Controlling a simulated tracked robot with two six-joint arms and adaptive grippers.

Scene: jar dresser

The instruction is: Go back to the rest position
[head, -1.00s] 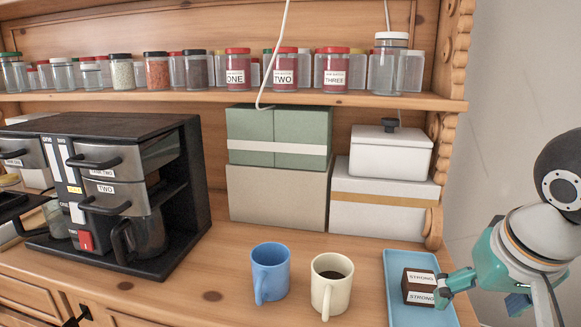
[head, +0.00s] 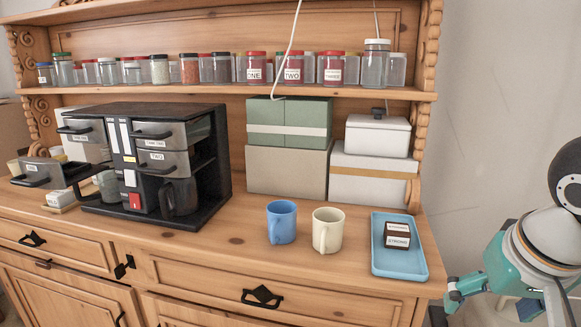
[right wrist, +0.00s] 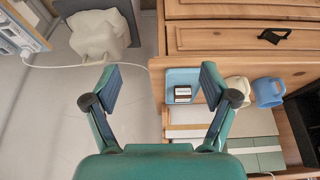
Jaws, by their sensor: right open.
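My right gripper (head: 453,294) is open and empty, just off the right front corner of the dresser. The right wrist view shows its two fingers spread wide (right wrist: 160,82) with nothing between them. A dark brown block (head: 397,235) with a white label reading STRONG sits on the blue tray (head: 400,271), apart from the gripper. The block (right wrist: 183,93) and tray (right wrist: 186,75) also show beyond the fingers in the right wrist view. My left gripper is in neither view.
A blue mug (head: 281,222) and a cream mug (head: 327,231) stand left of the tray. A black coffee machine (head: 215,165) stands further left. Boxes (head: 286,171) and shelf jars (head: 376,65) are behind. A pale wall (head: 500,110) is at right, with open floor beside the dresser (right wrist: 75,120).

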